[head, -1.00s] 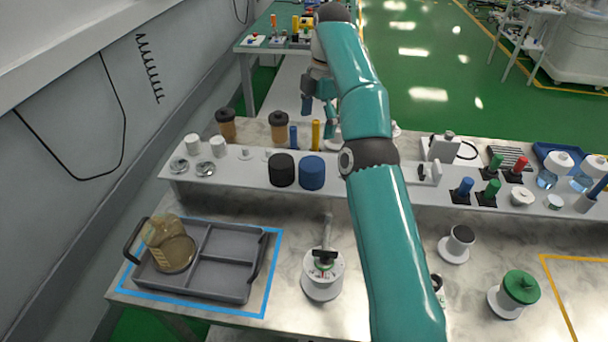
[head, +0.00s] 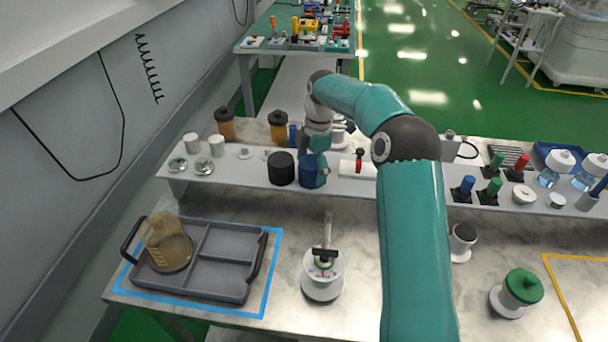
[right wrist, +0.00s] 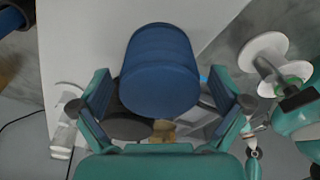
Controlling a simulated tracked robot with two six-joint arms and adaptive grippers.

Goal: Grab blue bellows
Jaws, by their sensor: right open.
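The blue bellows (head: 307,171) stands upright on the raised white shelf, just right of the black bellows (head: 281,168). My right gripper (head: 318,172) has come down at the blue bellows, with a teal finger showing along its right side. In the right wrist view the blue bellows (right wrist: 160,72) fills the middle, between the two spread fingers of my right gripper (right wrist: 162,112). The fingers are open, with gaps visible beside the bellows. The black bellows (right wrist: 128,122) shows partly behind the left finger. My left gripper is not in view.
A grey tray (head: 218,274) with an amber jar (head: 168,243) sits at the front left. A white valve piece (head: 322,275) stands on the marble bench in front of the shelf. Brown-amber jars (head: 225,124) stand behind the shelf. Small white parts lie along the shelf's left.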

